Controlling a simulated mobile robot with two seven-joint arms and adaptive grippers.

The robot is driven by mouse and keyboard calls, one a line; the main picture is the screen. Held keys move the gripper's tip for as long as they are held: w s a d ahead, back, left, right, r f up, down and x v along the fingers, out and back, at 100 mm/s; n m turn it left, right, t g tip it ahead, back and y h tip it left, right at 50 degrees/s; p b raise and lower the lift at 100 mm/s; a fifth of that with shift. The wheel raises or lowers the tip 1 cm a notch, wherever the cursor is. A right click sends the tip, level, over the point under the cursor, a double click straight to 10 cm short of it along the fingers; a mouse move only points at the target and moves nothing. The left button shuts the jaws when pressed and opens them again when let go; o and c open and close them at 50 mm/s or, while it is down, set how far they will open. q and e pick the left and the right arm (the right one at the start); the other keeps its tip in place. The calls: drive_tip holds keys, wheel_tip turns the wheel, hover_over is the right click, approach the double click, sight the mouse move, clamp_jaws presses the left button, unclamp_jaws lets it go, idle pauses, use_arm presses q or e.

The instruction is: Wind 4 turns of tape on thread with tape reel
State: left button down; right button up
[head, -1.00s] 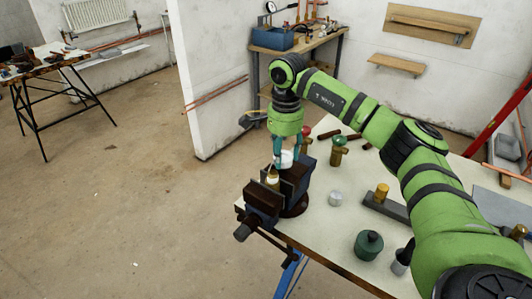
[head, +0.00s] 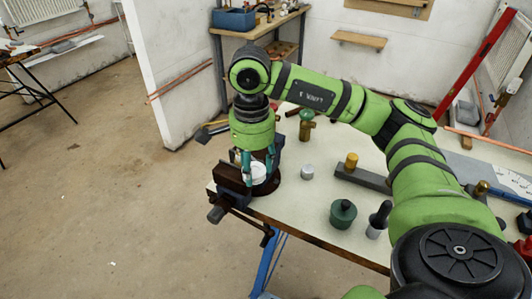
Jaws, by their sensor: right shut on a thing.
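My right gripper (head: 257,168) points down over the vise and is shut on a white tape reel (head: 259,173). The dark vise (head: 233,190) stands at the near left corner of the workbench. The reel is at the vise jaws. The brass threaded piece held in the vise is hidden now behind the gripper and reel, so I cannot tell whether the tape touches the thread. Any tape strand is too small to see. My left gripper is not in view.
The pale workbench (head: 290,213) carries a green-topped brass valve (head: 306,125), a small grey cylinder (head: 307,172), a bar with a brass fitting (head: 351,161), a dark green container (head: 343,214) and a black-topped pot (head: 378,221). Open floor lies left of the bench.

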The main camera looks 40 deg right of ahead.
drive_tip(key=w+a, duration=0.3)
drive_tip(key=a, duration=0.2)
wheel_tip(320, 180, up, 8)
drive_tip(key=p, duration=0.5)
drive_tip(key=shift+w+r+p, duration=0.25)
drive_tip(key=shift+w+p, duration=0.05)
drive_tip(key=shift+w, duration=0.05)
drive_tip(key=shift+d, duration=0.1)
